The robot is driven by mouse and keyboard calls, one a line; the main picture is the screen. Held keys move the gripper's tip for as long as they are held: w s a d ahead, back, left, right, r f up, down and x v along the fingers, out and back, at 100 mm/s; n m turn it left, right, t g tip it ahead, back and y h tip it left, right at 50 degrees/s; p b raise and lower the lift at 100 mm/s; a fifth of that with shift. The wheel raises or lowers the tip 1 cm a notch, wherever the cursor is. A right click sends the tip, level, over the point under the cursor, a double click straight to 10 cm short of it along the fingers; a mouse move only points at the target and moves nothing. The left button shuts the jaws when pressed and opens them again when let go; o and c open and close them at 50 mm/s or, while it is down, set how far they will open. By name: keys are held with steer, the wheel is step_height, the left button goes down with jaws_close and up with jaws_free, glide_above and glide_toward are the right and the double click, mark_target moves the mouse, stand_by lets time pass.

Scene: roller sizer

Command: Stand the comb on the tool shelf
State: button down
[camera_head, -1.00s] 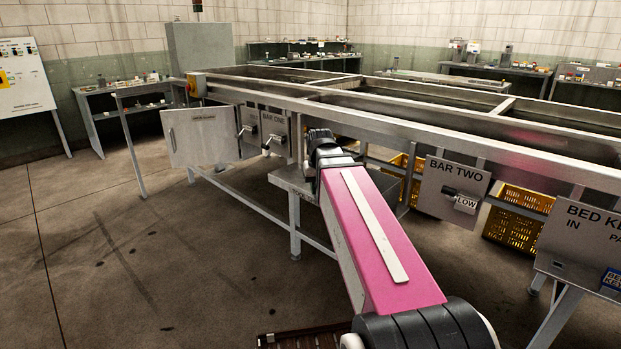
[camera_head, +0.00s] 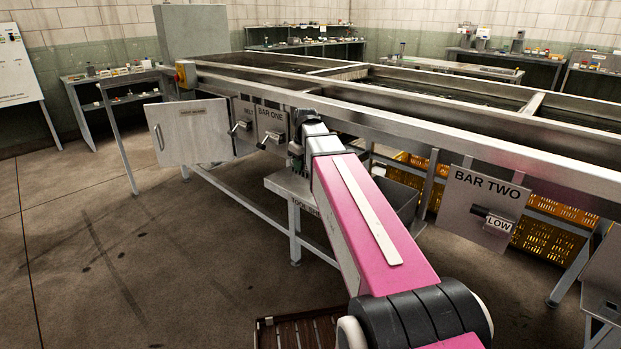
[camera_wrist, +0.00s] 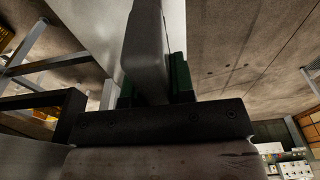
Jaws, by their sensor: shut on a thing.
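In the wrist view my gripper (camera_wrist: 153,82) is shut, its green-edged fingers on either side of a thick grey bar. I take this bar to be the comb (camera_wrist: 148,45); its far end runs out of the picture and no teeth show. In the head view my pink arm hides most of the gripper and the comb. The tool shelf (camera_head: 287,186) is a grey metal ledge with a partly covered label, below the BAR ONE panel. The gripper end is close to the shelf in the picture, but I cannot tell whether the comb touches it.
The sizer's long metal frame (camera_head: 400,135) runs above the shelf. The BAR ONE panel (camera_head: 271,128) and its lever are close by the gripper end. A grey door panel (camera_head: 190,133) hangs left, the BAR TWO panel (camera_head: 484,208) right. Open floor lies at front left.

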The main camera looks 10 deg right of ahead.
steer(key=w+d+f, duration=0.2)
steer(key=w+d, duration=0.1)
steer(key=shift+w+f, duration=0.1)
steer(key=shift+f, duration=2.2)
steer(key=shift+f, duration=0.2)
steer(key=c, duration=1)
jaws_free()
steer(key=shift+o, duration=0.2)
steer(key=shift+r, duration=0.15)
step_height(320, 180, up, 12)
steer(key=s, duration=0.1)
steer(key=shift+s+d, duration=0.15)
steer(key=shift+d, duration=0.25)
